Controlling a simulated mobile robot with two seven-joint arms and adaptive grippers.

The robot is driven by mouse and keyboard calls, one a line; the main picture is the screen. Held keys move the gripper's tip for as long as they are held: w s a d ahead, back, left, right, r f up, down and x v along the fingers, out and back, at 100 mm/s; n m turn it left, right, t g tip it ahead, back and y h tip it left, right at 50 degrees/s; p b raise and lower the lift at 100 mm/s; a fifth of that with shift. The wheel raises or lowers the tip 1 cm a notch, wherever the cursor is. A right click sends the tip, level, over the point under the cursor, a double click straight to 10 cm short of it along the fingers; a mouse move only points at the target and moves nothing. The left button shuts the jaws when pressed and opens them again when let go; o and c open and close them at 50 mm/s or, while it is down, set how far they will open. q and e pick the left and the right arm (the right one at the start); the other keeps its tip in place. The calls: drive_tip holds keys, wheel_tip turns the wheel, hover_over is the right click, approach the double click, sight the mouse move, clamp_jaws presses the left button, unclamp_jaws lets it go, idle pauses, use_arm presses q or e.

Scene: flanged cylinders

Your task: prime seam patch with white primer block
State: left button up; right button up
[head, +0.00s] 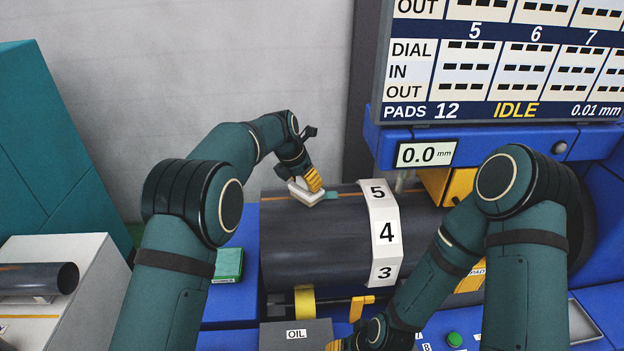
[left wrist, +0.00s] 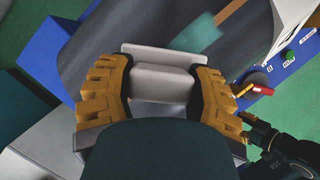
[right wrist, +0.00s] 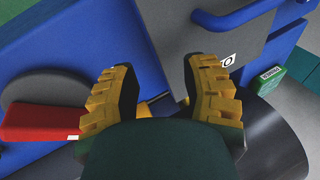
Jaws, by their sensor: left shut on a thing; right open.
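The white primer block (head: 305,194) is held in my left gripper (head: 314,180), at the top left of the dark flanged cylinder (head: 310,250). In the left wrist view the block (left wrist: 160,82) sits between both yellow fingers (left wrist: 162,85), which are shut on it. The teal seam patch (head: 332,195) lies on the brown seam line just right of the block; it also shows in the left wrist view (left wrist: 197,36). I cannot tell whether the block touches the cylinder. My right gripper (right wrist: 158,85) is open and empty, low in front of the cylinder.
A white band numbered 3 to 5 (head: 385,232) wraps the cylinder right of the patch. A green box (head: 227,264) sits left of it. A grey OIL box (head: 296,334) stands in front. A blue housing with a 0.0 mm readout (head: 426,154) and a screen (head: 500,60) rise at right.

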sight(290, 186)
use_arm(q)
drive_tip(key=shift+a+p, duration=0.35)
drive_tip(key=shift+a, duration=2.1)
drive_tip(key=shift+d+r, duration=0.1)
drive_tip(key=shift+r, duration=2.95)
drive_tip(key=shift+r, duration=0.1)
wheel_tip(290, 186, up, 3)
drive_tip(key=shift+f, duration=0.1)
drive_tip(key=shift+f, duration=0.1)
